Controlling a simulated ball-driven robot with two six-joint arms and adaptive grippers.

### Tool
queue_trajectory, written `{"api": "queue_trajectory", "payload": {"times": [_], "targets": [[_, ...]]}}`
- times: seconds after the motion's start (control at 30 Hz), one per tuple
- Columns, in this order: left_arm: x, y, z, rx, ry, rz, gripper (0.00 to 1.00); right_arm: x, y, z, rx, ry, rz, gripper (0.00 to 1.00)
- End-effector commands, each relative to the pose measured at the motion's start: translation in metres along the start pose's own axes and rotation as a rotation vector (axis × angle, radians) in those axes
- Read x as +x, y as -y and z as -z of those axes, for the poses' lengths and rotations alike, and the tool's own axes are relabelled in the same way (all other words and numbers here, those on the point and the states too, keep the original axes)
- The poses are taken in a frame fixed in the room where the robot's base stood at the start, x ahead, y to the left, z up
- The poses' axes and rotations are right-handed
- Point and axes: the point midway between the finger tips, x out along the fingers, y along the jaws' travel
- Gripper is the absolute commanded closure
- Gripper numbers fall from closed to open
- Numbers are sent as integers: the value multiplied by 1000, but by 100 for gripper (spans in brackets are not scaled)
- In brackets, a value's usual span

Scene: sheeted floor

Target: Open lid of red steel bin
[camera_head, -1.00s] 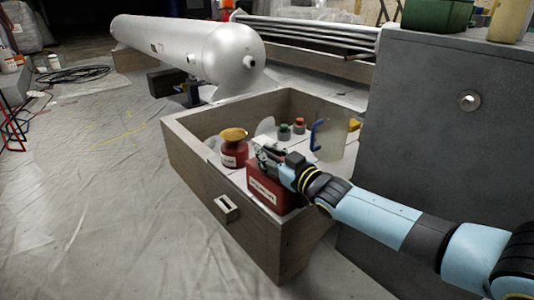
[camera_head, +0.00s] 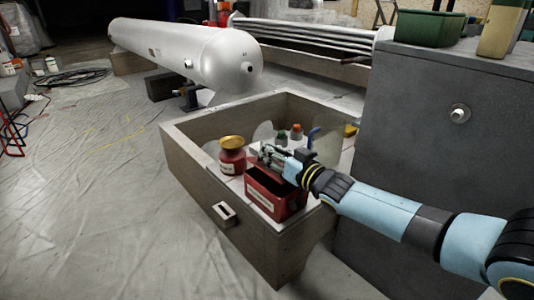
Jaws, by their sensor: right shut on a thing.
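The red steel bin (camera_head: 266,202) stands in the near corner of a wooden drawer, with a pale label on its front. Its top is open at the front and the dark inside shows. My right gripper (camera_head: 268,156) is above the bin's back part, shut on the bin's lid. The lid itself is mostly hidden by the gripper and wrist, so its exact tilt cannot be told. My left gripper is not in view.
The wooden drawer (camera_head: 195,170) also holds a red jar with a yellow-brown top (camera_head: 232,158), small bottles (camera_head: 296,132) and clear sheets. A grey cabinet (camera_head: 420,130) stands at right. A white tank (camera_head: 185,52) lies behind. Sheeted floor at left is mostly clear.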

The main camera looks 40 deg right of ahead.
Motion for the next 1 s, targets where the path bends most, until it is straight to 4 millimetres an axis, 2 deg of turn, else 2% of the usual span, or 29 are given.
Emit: {"api": "queue_trajectory", "payload": {"times": [0.03,0.5,1.0], "targets": [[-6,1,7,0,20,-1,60,3,-3,11,39,-9,2,100],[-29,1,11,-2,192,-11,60,3,-38,32,484,-7,4,100],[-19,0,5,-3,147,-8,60,3,-77,35,912,-6,5,100]]}}
